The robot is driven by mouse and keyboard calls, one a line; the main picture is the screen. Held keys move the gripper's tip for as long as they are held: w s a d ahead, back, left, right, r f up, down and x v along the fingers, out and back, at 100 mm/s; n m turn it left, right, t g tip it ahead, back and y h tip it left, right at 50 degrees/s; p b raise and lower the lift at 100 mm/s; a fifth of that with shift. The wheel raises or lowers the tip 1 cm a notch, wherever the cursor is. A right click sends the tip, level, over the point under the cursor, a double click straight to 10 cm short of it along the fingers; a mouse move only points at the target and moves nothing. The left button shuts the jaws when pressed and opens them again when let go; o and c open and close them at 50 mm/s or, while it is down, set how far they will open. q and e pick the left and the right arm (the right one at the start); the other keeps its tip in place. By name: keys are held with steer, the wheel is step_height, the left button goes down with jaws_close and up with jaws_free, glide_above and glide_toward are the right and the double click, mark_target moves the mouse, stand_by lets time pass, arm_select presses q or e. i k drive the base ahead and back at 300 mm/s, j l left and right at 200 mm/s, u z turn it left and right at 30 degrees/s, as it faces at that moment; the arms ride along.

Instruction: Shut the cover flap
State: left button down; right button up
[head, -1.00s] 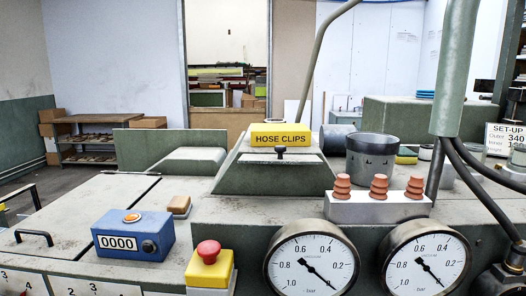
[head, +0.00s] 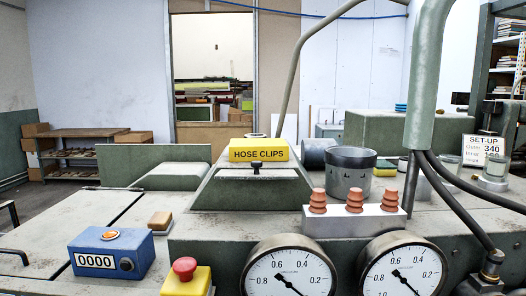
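Neither of my grippers is in view. A grey-green sloped housing stands in the middle, and on its front is a sloping panel (head: 235,193) with a black knob (head: 256,168) at its top. I cannot tell for sure whether this panel is the cover flap, or whether it is open or shut. A yellow box marked HOSE CLIPS (head: 258,150) sits on top of the housing, just behind the knob. At the left a flat plate (head: 75,215) with a black bar handle (head: 15,254) lies level.
A blue counter box (head: 97,262), a yellow box with a red button (head: 185,278) and two gauges (head: 289,277) are in front. A white block with rubber cups (head: 350,222) and a metal pot (head: 349,175) stand right of the housing. A thick pipe (head: 424,100) with hoses rises at the right.

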mark_target(255, 173)
steer(key=l+z, duration=0.2)
steer(key=l, duration=1.2)
steer(key=i, duration=0.05)
